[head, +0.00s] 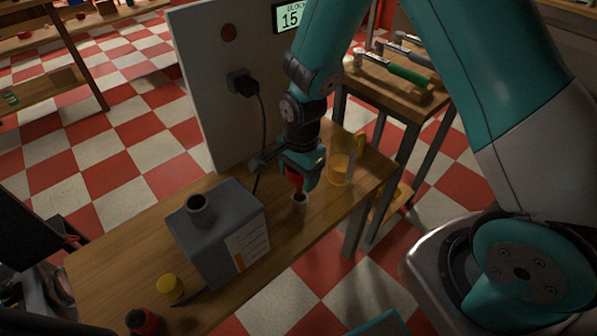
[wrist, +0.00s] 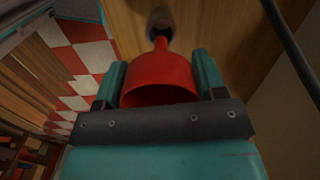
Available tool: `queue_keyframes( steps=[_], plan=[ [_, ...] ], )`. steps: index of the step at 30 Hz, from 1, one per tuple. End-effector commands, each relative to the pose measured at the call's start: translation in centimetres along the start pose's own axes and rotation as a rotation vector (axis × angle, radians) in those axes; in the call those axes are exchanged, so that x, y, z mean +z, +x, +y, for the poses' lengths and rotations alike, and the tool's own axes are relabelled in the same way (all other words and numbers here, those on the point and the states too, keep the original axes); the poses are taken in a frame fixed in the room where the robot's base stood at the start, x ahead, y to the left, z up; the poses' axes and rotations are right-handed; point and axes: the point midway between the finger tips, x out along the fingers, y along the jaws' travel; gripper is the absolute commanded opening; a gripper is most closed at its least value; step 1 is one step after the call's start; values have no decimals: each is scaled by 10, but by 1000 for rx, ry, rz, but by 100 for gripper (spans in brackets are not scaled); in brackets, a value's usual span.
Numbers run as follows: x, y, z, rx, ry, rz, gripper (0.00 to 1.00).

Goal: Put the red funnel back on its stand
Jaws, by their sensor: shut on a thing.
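My gripper (head: 299,172) is shut on the red funnel (wrist: 160,78), with one finger on each side of its wide cone. In the head view the funnel (head: 295,182) shows only partly below the fingers. A small greyish cup-like stand (head: 300,204) is on the wooden bench right under the funnel, and it also shows in the wrist view (wrist: 157,20). The spout points down at the stand's mouth and overlaps it in both views. I cannot tell whether the tip is inside or just above it.
A grey canister (head: 222,240) with an open neck stands left of the stand. A clear jug with yellow liquid (head: 341,169) stands close on the right. An upright panel (head: 215,85) with a plugged cable is behind. A yellow-capped item (head: 170,287) is at the front left.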

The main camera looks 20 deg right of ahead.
Motion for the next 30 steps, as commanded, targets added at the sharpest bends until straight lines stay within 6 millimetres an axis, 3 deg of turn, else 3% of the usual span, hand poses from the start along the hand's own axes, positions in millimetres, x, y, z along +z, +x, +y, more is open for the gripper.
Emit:
queue_keyframes(
  steps=[8,30],
  plan=[
    [0,2,0,0,0,0,41],
    [-2,32,0,0,0,0,41]
  ],
)
